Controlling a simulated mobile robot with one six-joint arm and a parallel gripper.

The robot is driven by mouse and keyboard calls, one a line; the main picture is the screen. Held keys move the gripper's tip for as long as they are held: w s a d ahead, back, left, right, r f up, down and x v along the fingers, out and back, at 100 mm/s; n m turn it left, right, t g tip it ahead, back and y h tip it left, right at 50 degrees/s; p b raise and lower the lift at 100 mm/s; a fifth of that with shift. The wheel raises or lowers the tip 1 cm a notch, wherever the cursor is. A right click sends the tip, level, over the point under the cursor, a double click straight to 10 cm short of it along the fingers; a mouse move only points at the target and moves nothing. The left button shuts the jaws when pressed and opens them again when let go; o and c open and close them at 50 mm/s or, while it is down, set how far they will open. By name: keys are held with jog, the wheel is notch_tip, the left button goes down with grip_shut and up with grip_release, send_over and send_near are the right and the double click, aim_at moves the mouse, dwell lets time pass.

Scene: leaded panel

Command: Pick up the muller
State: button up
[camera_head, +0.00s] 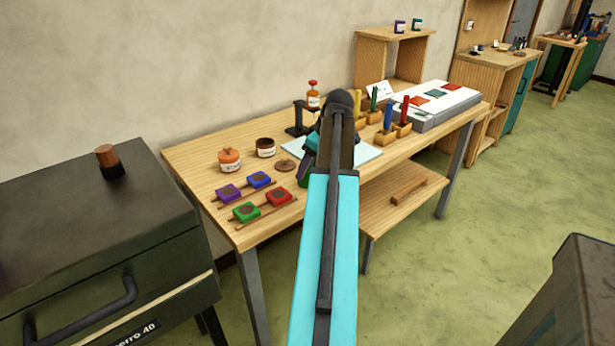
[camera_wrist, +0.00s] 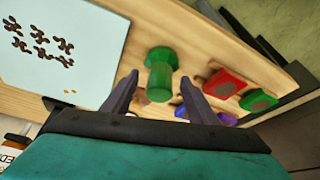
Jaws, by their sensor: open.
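A green, translucent-looking piece with a round knob and a wider round base, which I take for the muller (camera_wrist: 160,60), stands on the wooden bench top (camera_wrist: 215,45) in the wrist view. My gripper (camera_wrist: 159,78) is open, its two dark fingers reaching down on either side of the muller's near part. Gaps show between the fingers and the green piece; I cannot tell how high the tips are above the bench.
A pale sheet (camera_wrist: 60,50) with brown marks lies beside the muller. Red (camera_head: 279,196), green, blue and purple blocks sit at the bench's near left. An orange jar (camera_head: 229,160), a dark jar (camera_head: 265,148) and a bottle (camera_head: 313,96) stand behind.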

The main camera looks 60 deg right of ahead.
jog(key=shift+w+f, duration=0.25)
jog(key=shift+f, duration=0.35)
jog(key=shift+c, duration=0.3)
grip_shut()
